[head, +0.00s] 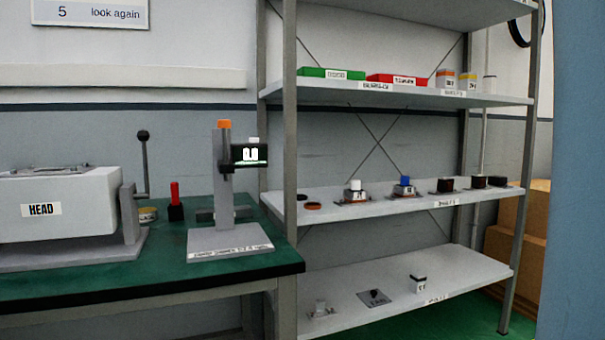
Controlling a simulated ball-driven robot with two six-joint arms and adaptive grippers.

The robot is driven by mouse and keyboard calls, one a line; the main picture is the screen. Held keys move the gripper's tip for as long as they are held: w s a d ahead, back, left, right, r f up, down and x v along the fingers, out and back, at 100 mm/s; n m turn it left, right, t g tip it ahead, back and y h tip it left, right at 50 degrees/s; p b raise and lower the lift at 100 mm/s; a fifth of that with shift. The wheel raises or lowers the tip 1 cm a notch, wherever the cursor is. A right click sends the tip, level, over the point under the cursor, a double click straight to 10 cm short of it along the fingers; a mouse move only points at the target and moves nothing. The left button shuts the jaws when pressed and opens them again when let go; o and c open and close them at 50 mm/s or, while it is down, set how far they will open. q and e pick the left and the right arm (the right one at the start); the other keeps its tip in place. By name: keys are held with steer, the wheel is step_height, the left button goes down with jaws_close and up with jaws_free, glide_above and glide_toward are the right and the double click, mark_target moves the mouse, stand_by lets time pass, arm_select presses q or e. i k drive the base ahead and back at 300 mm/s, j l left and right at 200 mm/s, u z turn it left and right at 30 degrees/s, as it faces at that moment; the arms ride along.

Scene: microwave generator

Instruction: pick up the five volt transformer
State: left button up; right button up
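No label that I can read names the five volt transformer, so I cannot tell which item it is. Two flat rings (313,205) lie at the shelf's left end. On the lower shelf (375,319) are a small grey part (320,309), a flat plate with a dark knob (375,297) and a white-and-dark block (418,284). Neither gripper is in view.
A green-topped bench (190,281) at left holds a machine labelled HEAD (70,215), a red-handled item (175,200) and a stand with a lit display (250,154). Green (331,73) and red (397,78) boxes lie on the upper shelf. A blue-grey surface (577,170) fills the right edge.

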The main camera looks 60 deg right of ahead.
mark_target(445, 187)
steer(key=l+z, duration=0.15)
steer(key=z, duration=0.3)
steer(key=l+z, duration=0.2)
steer(key=z, duration=0.3)
steer(key=i+l+z, duration=0.1)
steer(key=z, duration=0.35)
steer(key=i+l+z, duration=0.1)
steer(key=z, duration=0.35)
